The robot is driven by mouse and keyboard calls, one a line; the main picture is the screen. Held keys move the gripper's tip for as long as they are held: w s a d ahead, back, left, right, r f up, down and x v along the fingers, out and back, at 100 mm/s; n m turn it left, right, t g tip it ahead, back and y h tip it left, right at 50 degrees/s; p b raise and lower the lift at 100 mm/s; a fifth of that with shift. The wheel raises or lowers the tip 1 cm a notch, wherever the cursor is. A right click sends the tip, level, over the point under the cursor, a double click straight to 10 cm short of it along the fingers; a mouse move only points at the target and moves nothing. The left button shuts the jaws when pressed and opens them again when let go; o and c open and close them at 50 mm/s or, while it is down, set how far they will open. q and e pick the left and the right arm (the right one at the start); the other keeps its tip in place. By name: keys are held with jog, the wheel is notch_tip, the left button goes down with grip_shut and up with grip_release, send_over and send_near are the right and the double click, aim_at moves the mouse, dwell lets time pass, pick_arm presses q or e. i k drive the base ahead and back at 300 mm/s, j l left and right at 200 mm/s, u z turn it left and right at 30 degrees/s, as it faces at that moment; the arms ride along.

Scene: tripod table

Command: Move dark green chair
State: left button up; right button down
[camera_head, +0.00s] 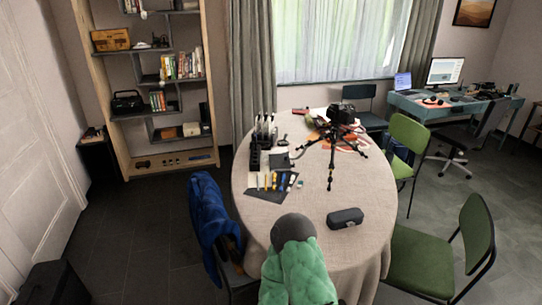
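A dark green chair (421,262) stands at the lower right, beside the right edge of the round table. Its seat faces the table, and its dark-framed backrest (476,232) is on the right. Part of its legs is cut off or hidden at the bottom. A lighter green chair (408,134) stands farther back on the table's right side. A dark teal chair (358,101) stands behind the table near the window. Neither of my grippers shows in the head view.
The round table (370,222) holds a black tripod (333,135), tools and a dark case (345,218). A blue jacket (210,215) hangs over a left chair. A puffy green item (298,272) with a grey round top is in front. Floor (130,225) is clear at left.

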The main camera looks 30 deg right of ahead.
aim_at(421, 262)
jog(key=k+l+u, duration=0.1)
jog(key=l, duration=0.35)
jog(key=k+l+u, duration=0.1)
jog(key=l, duration=0.35)
jog(key=k+l+u, duration=0.1)
jog(key=l, duration=0.3)
jog(key=k+l+u, duration=0.1)
jog(key=k+l, duration=0.2)
jog(key=k+l+u, duration=0.15)
jog(key=l, duration=0.35)
jog(key=k+l, duration=0.2)
jog(key=l, duration=0.15)
jog(key=k+l, duration=0.15)
jog(key=l, duration=0.25)
jog(key=k+l, duration=0.2)
jog(key=l, duration=0.15)
jog(key=k+l, duration=0.2)
jog(key=l, duration=0.2)
jog(key=k+l, duration=0.15)
jog(key=l, duration=0.2)
jog(key=k+l, duration=0.2)
jog(key=l, duration=0.15)
jog(key=k+l, duration=0.15)
jog(key=l, duration=0.25)
jog(key=k+l, duration=0.2)
jog(key=l, duration=0.15)
